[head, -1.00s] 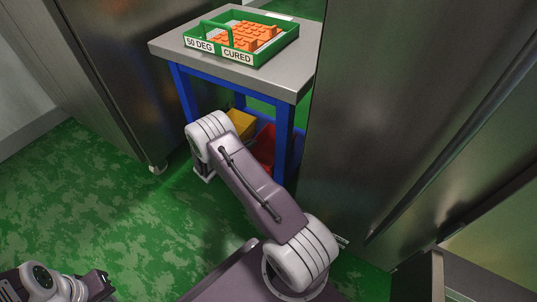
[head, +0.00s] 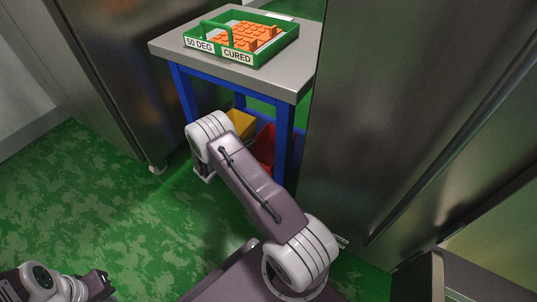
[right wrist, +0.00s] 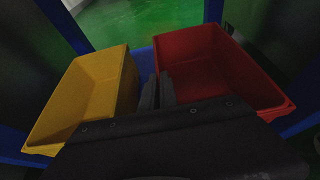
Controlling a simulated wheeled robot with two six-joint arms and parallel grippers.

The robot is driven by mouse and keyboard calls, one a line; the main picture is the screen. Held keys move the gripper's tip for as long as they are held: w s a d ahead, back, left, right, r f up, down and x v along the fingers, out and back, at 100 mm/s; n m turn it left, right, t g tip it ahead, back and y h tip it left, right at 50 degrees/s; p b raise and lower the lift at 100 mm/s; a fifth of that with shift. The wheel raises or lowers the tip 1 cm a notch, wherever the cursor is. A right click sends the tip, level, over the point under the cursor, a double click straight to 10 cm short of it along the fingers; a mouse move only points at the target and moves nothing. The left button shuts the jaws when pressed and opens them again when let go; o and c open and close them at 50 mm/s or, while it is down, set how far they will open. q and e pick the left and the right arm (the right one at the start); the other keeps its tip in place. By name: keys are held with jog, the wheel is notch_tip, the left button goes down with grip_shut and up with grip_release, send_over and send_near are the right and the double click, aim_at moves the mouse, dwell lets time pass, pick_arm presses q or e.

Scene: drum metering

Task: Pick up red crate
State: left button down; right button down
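The red crate (right wrist: 215,65) is an open, empty-looking bin at the right of the right wrist view. In the head view only a strip of the red crate (head: 264,146) shows under the table, behind my right arm. My right gripper (right wrist: 158,90) is at the crate's left wall, one finger inside and one outside. Its fingers are close together on that wall. In the head view its fingers are hidden by my arm. My left gripper (head: 103,284) is at the bottom left, away from the crate, its fingers too unclear to judge.
A yellow crate (right wrist: 90,90) stands close left of the red crate. The grey tabletop (head: 284,82) on blue legs is above them, carrying a green tray (head: 267,58) of orange bricks. Steel cabinets stand on both sides. Green floor (head: 85,195) is clear at the left.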

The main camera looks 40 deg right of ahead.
dwell(0.3)
notch_tip(320, 180, up, 10)
jog(key=p, duration=0.8)
jog(key=shift+r, duration=0.15)
